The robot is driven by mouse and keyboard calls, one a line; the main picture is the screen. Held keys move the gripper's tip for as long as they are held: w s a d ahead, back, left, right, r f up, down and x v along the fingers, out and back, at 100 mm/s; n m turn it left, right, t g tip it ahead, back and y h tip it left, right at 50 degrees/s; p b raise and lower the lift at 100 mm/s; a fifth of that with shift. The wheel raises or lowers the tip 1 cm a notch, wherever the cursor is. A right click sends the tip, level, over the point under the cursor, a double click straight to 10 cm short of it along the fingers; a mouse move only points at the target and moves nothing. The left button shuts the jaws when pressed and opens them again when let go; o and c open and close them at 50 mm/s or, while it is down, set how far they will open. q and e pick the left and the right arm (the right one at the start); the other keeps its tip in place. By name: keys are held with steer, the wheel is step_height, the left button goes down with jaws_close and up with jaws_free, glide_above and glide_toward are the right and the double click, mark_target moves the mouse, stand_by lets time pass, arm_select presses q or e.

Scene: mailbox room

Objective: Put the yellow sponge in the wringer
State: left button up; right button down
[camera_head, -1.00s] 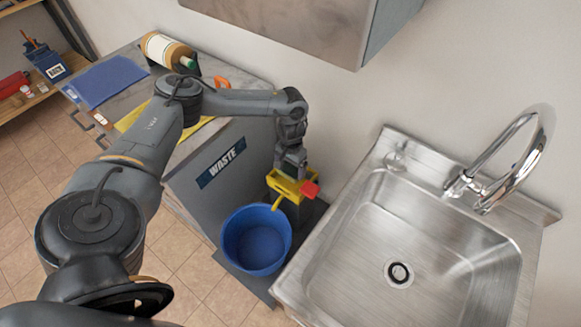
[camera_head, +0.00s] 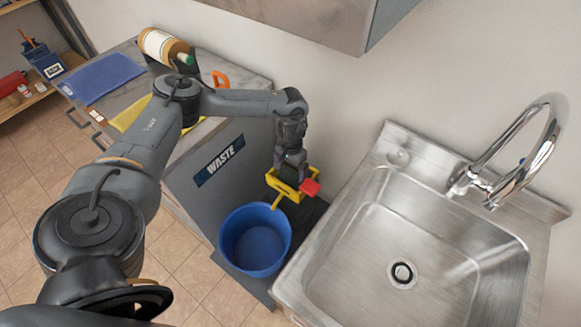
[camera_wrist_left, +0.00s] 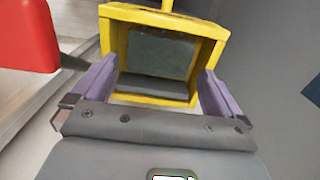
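In the left wrist view the wringer (camera_wrist_left: 165,18) is a yellow open frame with a grey-green panel inside. My left gripper (camera_head: 291,165) points down at it. In the wrist view the gripper's purple fingers (camera_wrist_left: 158,72) are wide apart, one at each side of the frame; I cannot tell whether they touch it. No sponge shows clearly in the fingers or the wringer. A flat yellow item (camera_head: 131,113) lies partly hidden on the counter behind my arm. My right gripper is not in view.
A blue bucket (camera_head: 256,241) stands on the floor mat below the wringer. A grey cabinet marked WASTE (camera_head: 219,160) is to the left, with a blue cloth (camera_head: 103,78) and bottle (camera_head: 166,46) on top. A steel sink (camera_head: 440,235) with a tall tap is right.

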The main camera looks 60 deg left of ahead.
arm_select(q)
step_height(320, 180, up, 11)
steer(key=p, duration=0.4)
steer(key=shift+w, duration=0.2)
steer(key=shift+s+a, duration=0.1)
stand_by(0.6)
